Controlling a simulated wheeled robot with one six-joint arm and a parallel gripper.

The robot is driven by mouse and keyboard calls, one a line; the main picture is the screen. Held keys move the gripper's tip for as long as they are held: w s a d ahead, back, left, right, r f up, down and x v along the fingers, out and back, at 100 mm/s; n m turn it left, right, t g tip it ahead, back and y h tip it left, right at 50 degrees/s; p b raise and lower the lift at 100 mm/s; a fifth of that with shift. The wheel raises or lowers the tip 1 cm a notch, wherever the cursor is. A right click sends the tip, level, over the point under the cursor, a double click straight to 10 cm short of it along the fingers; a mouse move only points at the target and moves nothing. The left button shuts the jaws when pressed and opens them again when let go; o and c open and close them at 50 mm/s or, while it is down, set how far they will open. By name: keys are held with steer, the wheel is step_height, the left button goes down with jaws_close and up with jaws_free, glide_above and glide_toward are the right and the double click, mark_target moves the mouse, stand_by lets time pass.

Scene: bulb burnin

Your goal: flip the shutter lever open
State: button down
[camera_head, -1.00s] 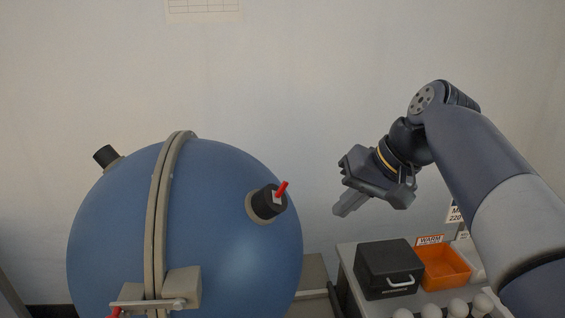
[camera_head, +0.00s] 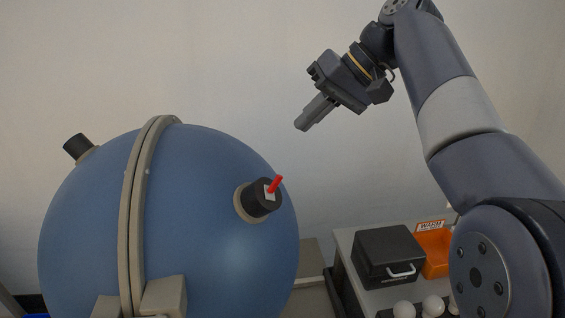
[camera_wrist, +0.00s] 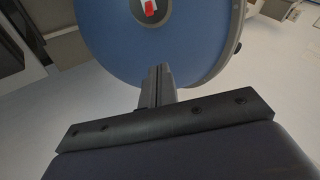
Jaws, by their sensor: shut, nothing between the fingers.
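The red shutter lever (camera_head: 275,184) sticks up and to the right from a black cylindrical port (camera_head: 262,199) on the right side of the large blue sphere (camera_head: 205,215). The lever also shows in the wrist view, near the top edge (camera_wrist: 150,7), seen nearly end-on. My gripper (camera_head: 303,124) is shut and empty. It hangs in the air above and slightly right of the lever, apart from it, with its fingers pointing down and left. In the wrist view the closed fingers (camera_wrist: 158,72) point toward the sphere, below the lever in the picture.
A beige band (camera_head: 137,215) runs over the sphere, and another dark port (camera_head: 78,148) is at its upper left. At the lower right, a table (camera_head: 345,242) bears a black case (camera_head: 388,255), an orange bin (camera_head: 434,254) and several white bulbs (camera_head: 433,305). The air around my gripper is clear.

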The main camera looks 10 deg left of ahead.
mark_target(275, 184)
steer(key=shift+s+a+f+p, duration=0.1)
steer(key=shift+s+a+f, duration=0.5)
steer(key=shift+f, duration=0.75)
steer(key=shift+s+a+f+p, duration=0.15)
steer(key=shift+s+a+f, duration=0.15)
steer(key=shift+a+f, duration=0.8)
steer(key=shift+s+a+f+p, duration=0.1)
steer(key=shift+s+a+f, duration=0.35)
steer(key=shift+f, duration=1.1)
